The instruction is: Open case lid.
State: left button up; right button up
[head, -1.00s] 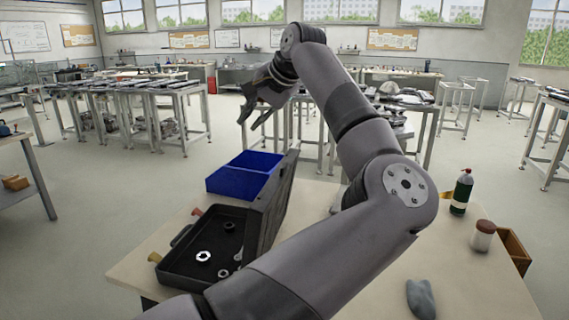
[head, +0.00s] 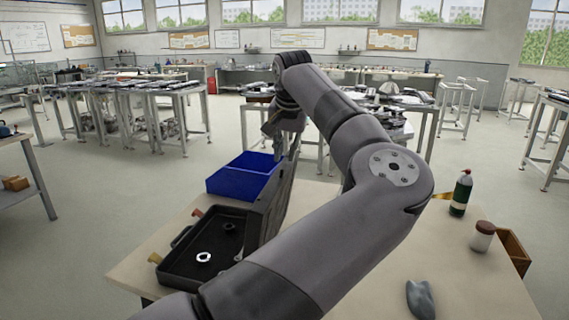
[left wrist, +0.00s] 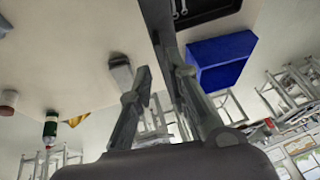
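The dark case (head: 190,272) lies on the pale table with its tray showing, and several metal rings or nuts rest in it. Its lid (head: 262,208) stands up steeply along the tray's right side. My arm covers part of the lid and tray. My left gripper (head: 287,148) points down at the lid's upper far end. In the left wrist view its fingers (left wrist: 160,72) are apart. The lid's edge (left wrist: 160,24) runs close to the right finger; I cannot tell whether they touch. My right gripper is not in view.
A blue bin (head: 240,177) stands just behind the case, close to the gripper. A green bottle (head: 461,192), a white jar (head: 482,236), a wooden box (head: 513,250) and a grey lump (head: 420,299) are on the right. The front right tabletop is mostly clear.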

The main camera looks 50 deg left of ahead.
aim_at(284, 166)
pick_arm(q)
jog(key=x, duration=0.5)
jog(key=shift+f, duration=0.1)
jog(key=shift+c, duration=0.6)
grip_shut()
